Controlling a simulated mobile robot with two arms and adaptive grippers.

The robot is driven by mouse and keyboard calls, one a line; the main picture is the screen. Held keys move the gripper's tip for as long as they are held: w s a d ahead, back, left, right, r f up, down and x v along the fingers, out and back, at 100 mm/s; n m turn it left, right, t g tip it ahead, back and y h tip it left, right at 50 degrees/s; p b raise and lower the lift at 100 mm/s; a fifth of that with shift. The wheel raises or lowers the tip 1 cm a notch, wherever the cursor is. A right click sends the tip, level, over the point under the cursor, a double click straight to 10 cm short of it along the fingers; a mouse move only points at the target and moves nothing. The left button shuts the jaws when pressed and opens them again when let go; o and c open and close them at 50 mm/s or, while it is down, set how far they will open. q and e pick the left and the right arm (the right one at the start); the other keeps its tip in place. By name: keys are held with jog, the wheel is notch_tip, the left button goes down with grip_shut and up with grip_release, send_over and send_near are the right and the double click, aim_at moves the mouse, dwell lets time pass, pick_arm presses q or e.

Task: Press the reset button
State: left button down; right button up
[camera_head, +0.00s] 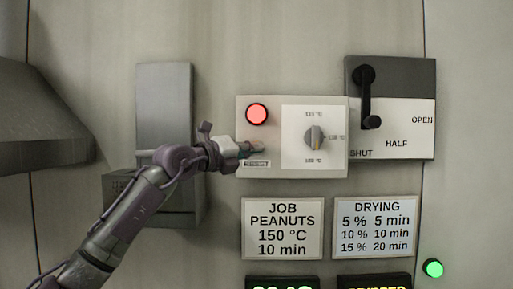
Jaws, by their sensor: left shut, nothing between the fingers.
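A pale control panel (265,174) is fixed to the wall in the middle of the head view. It carries a lit red round lamp (257,114) at its upper left and a grey rotary knob (314,138) on a white plate. My left gripper (258,148) comes in from the left and is shut and empty, with its fingertips in front of the panel's lower left, below the red lamp. A small label (257,163), too small to read, sits just below the fingertips. No reset button is visible; the gripper covers the spot above that label. I cannot tell whether the fingertips touch the panel.
A black lever (366,98) on a SHUT/HALF/OPEN plate is right of the panel. JOB (283,251) and DRYING (374,250) signs hang below, above partly cut-off displays. A green lamp (433,268) is lit at lower right. A grey box (164,95) is left.

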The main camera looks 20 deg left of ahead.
pick_arm(q)
jog(key=shift+w+a+p, duration=0.1)
jog(key=shift+w+p, duration=0.2)
dwell(0.6)
jog(key=shift+s+d+b, duration=0.25)
jog(key=shift+s+b, duration=0.6)
jog(key=shift+b, duration=0.25)
jog(key=s+b, duration=0.2)
jog(key=s+d+b, duration=0.1)
jog(key=s+b, duration=0.1)
jog(key=b, duration=0.1)
jog(key=shift+s+d, duration=0.2)
jog(key=shift+s, duration=0.2)
